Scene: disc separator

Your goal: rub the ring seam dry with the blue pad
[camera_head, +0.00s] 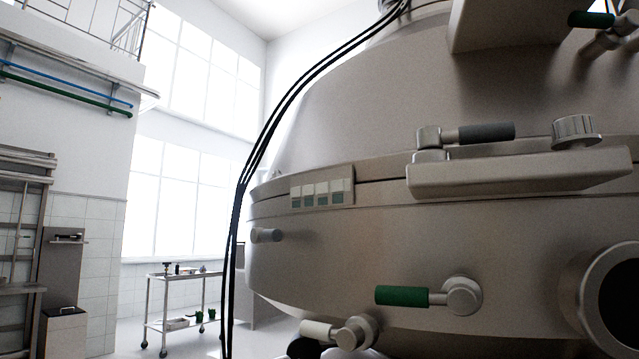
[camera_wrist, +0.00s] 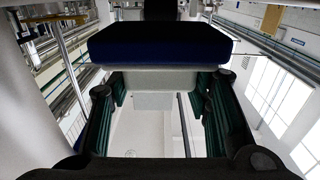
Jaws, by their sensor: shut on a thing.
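The ring seam (camera_head: 383,181) is a dark line running around the large beige metal separator (camera_head: 340,120) in the head view. It passes by a small plate with several green-grey squares, and its right part is hidden behind a bracket. No wetness can be made out on it. The blue pad (camera_wrist: 160,45) is a wide dark blue block across the top of the wrist view, with a pale block below it. My gripper (camera_wrist: 160,86) has a dark finger on each side and is shut on the pad's holder. The head view does not show my gripper or the pad.
A grey-handled latch (camera_head: 486,132) on a thick bracket (camera_head: 520,172) juts out at the right of the seam. A green-handled lever (camera_head: 402,296) sits lower. Black cables (camera_head: 262,150) hang along the separator's left side. A trolley (camera_head: 180,275) stands farther back.

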